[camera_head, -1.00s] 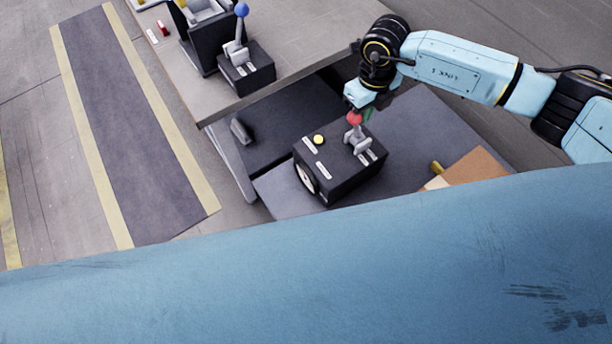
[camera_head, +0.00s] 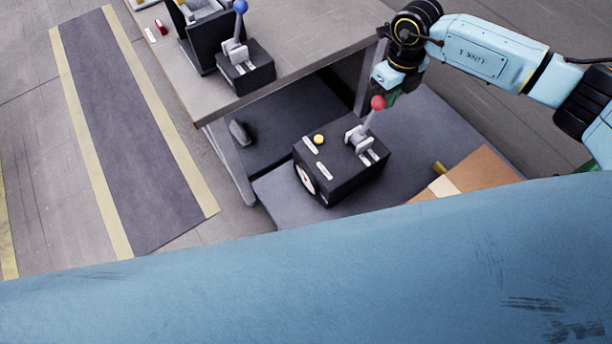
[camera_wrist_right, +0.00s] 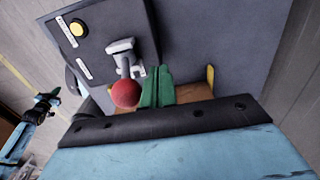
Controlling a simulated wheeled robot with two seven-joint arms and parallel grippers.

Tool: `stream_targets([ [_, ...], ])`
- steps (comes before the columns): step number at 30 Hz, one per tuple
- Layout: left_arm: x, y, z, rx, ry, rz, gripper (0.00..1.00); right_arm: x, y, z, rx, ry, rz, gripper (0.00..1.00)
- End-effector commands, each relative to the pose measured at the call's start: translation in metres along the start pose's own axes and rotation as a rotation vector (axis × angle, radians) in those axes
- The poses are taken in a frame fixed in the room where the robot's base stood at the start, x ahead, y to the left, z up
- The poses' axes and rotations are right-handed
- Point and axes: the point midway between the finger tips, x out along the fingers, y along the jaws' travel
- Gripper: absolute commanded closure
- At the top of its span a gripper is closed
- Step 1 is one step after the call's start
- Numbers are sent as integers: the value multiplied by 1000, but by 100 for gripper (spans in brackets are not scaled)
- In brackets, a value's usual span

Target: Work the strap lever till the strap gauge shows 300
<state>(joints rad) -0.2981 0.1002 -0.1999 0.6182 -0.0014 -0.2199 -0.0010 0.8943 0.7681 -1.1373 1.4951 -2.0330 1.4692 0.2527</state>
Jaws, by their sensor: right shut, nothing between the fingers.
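A black box (camera_head: 335,185) on the lower dark surface has a grey lever (camera_head: 368,122) with a red ball knob (camera_head: 378,103). The lever leans right. A round gauge (camera_head: 306,178) is on the box's left side, too oblique to read. My right gripper (camera_head: 387,95) is at the knob. In the right wrist view its green fingers (camera_wrist_right: 158,87) are shut and empty, right beside the red knob (camera_wrist_right: 125,93). I cannot tell whether they touch. A small pale blue arm part with a dark end (camera_wrist_right: 45,103) shows at the left, possibly my left gripper; its fingers are unclear.
A second box (camera_head: 247,68) with a blue-knobbed lever (camera_head: 240,7) stands on the grey table (camera_head: 285,55) above. A yellow button (camera_head: 319,139) is on the near box's top. A cardboard box (camera_head: 475,175) lies to the right. The table edge and leg stand close to my right gripper.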

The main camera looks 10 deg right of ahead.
Motion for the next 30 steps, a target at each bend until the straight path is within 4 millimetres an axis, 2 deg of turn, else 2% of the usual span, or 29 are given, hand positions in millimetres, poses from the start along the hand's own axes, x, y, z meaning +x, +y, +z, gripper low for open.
stream_targets([
  [13,-2,5,-1,-3,1,6,100,0,4,0,-1,1,0,100],
  [30,-19,10,-4,-6,2,13,100,-1,56,0,-3,1,2,100],
])
